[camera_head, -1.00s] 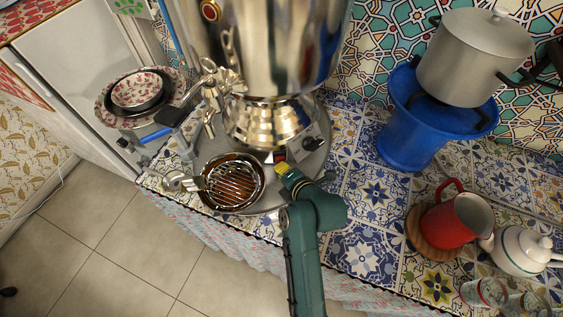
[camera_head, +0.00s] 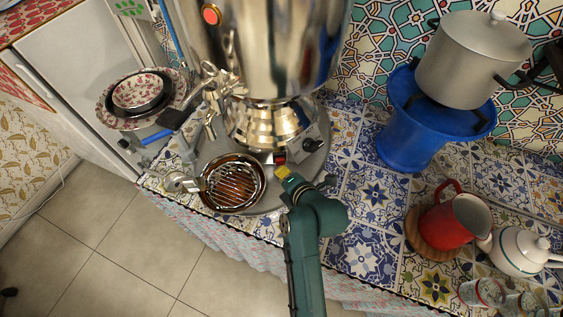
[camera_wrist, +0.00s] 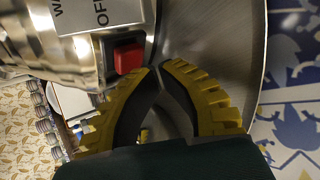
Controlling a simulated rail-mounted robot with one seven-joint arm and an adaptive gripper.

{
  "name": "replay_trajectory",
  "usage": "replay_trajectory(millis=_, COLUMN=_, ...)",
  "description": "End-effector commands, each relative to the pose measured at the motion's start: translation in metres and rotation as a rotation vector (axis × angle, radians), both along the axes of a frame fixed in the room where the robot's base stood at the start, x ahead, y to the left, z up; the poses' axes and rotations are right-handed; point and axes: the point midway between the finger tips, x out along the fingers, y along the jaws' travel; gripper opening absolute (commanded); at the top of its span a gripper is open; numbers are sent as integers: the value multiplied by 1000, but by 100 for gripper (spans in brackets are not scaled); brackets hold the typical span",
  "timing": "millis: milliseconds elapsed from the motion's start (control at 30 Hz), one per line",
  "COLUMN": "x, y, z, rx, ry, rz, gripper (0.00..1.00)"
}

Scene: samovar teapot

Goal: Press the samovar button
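The samovar (camera_head: 262,125) is a large shiny metal urn on a round metal tray (camera_head: 318,163). Its red button (camera_head: 279,158) sits low on the front of its base, beside a black knob (camera_head: 308,146). The red button also shows in the wrist view (camera_wrist: 130,57), under a plate lettered "OFF". A round red lamp (camera_head: 211,14) high on the body looks bright. My gripper (camera_head: 282,172) has yellow-and-black fingers and is just in front of the button, with a small gap. In the wrist view my gripper (camera_wrist: 160,67) has its fingertips together, holding nothing.
A round grill dish (camera_head: 233,184) stands left of my gripper, below the samovar tap. A grey pot (camera_head: 472,62) sits over a blue stand (camera_head: 412,137) at the right. A red jug (camera_head: 457,220) and white teapot (camera_head: 520,250) stand at front right. Patterned tiles between are clear.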

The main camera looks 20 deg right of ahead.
Motion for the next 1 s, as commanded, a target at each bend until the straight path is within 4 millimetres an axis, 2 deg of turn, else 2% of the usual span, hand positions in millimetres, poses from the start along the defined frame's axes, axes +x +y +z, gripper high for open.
replay_trajectory(millis=167, x=-5, y=1, z=1, rx=0, ry=1, rz=0, gripper=0)
replay_trajectory(millis=667, x=-56, y=12, z=1, rx=0, ry=1, rz=0, gripper=0)
replay_trajectory(millis=1000, x=-59, y=13, z=0, rx=0, ry=0, rz=0, gripper=0)
